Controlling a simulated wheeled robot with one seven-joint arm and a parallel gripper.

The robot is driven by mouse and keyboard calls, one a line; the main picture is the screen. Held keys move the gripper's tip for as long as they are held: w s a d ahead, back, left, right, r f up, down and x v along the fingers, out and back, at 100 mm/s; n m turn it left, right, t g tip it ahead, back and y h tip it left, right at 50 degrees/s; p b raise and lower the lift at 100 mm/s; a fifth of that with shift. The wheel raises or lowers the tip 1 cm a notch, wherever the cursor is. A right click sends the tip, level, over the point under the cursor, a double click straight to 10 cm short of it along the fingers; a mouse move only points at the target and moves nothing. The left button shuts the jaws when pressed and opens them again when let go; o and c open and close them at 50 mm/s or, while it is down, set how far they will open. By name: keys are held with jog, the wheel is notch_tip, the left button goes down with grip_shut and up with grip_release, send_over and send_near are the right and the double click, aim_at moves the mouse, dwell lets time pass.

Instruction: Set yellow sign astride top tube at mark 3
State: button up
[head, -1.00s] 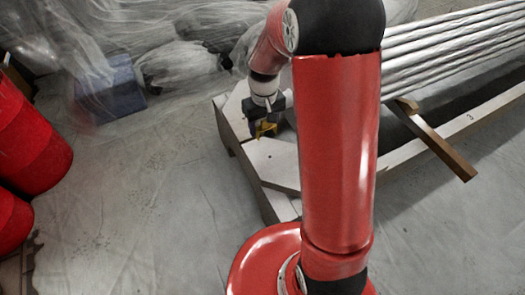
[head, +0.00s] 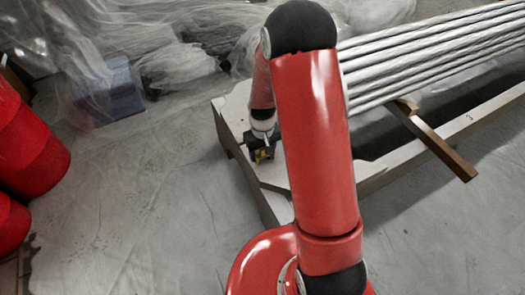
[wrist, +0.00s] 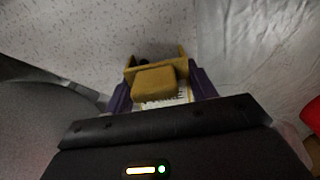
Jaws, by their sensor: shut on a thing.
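The yellow sign (head: 263,155) is small in the head view, low over the pale board at the left end of the rack. My gripper (head: 261,145) is shut on it. In the wrist view the sign (wrist: 154,82) sits between the two dark purple fingers of my gripper (wrist: 160,90). Its lower part is hidden. A bundle of silver tubes (head: 430,52) lies at the upper right, apart from the sign. My arm hides the tubes' near left ends. A tiny dark mark shows on the front rail (head: 450,132), too small to read surely.
A brown wooden bar (head: 442,149) sticks out from under the tubes past the front rail. Red drums (head: 32,150) stand at the left. A blue box (head: 108,90) lies under clear sheeting at the back. The floor between drums and rack is free.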

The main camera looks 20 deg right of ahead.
jog(key=shift+f, duration=0.2)
jog(key=o, duration=1)
jog(key=shift+o, duration=0.2)
jog(key=shift+r, duration=0.1)
jog(key=s+r+t+p, duration=0.1)
jog(key=s+r, duration=0.3)
jog(key=r, duration=0.9)
jog(key=s+r+t, duration=0.2)
jog(key=s+r, duration=0.2)
jog(key=r, duration=0.9)
jog(key=s+r+m+t, duration=0.1)
jog(key=s+r, duration=0.2)
jog(key=s, duration=0.4)
jog(key=s+r+m+t, duration=0.1)
jog(key=s+r, duration=0.2)
jog(key=s, duration=0.3)
jog(key=shift+s+r+t, duration=0.25)
jog(key=shift+s+t, duration=0.05)
jog(key=shift+s, duration=0.1)
